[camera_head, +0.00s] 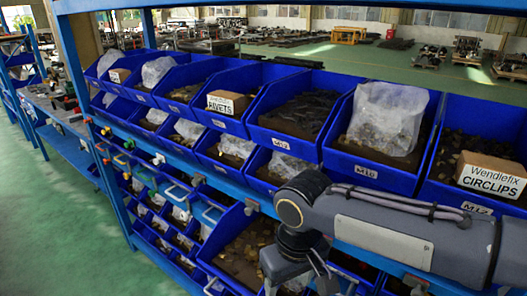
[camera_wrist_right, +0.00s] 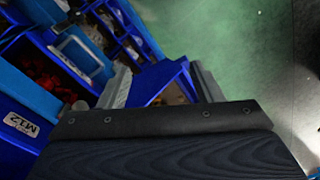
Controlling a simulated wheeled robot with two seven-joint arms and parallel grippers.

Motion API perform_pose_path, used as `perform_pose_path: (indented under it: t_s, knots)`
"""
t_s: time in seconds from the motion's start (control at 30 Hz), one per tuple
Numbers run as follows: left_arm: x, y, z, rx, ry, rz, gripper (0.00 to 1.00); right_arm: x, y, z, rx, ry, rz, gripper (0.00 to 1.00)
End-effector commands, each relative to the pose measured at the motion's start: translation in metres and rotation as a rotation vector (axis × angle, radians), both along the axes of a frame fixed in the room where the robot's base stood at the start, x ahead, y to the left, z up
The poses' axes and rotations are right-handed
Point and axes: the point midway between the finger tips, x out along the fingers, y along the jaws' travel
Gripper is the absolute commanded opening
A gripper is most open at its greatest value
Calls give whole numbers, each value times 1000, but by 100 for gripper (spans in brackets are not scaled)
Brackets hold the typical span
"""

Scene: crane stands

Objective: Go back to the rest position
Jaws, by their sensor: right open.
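My right arm comes in from the right in the head view, in front of the rack of blue bins. My right gripper (camera_head: 298,280) points down near the bottom edge of that view, partly cut off. In the right wrist view my right gripper (camera_wrist_right: 160,78) has its two grey fingers spread apart. A blue bin (camera_wrist_right: 165,82) with small parts inside shows between and beyond the fingers; contact cannot be told. My left gripper is not in view.
A blue rack (camera_head: 72,62) holds tiers of blue bins (camera_head: 298,148) with parts, bags and cartons. A carton of circlips (camera_head: 492,178) sits in a bin at right. Green floor (camera_head: 60,225) is clear at left, before another rack (camera_head: 62,145).

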Motion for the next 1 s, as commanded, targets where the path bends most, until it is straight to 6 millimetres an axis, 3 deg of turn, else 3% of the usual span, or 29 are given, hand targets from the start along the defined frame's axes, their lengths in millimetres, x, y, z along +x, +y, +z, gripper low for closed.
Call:
perform_pose_path:
  t_s: [0.27,0.5,0.6,0.8,1.0]
  knots:
    - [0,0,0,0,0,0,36,-20,-62,2,85,-53,-136,59]
    - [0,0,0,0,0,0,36,-67,-131,-12,244,-162,-367,59]
    - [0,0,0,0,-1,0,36,-87,-147,-23,321,-226,-465,59]
    - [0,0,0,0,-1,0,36,-109,-158,-37,417,-315,-579,59]
    - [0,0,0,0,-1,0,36,-112,-159,-40,435,-334,-599,59]
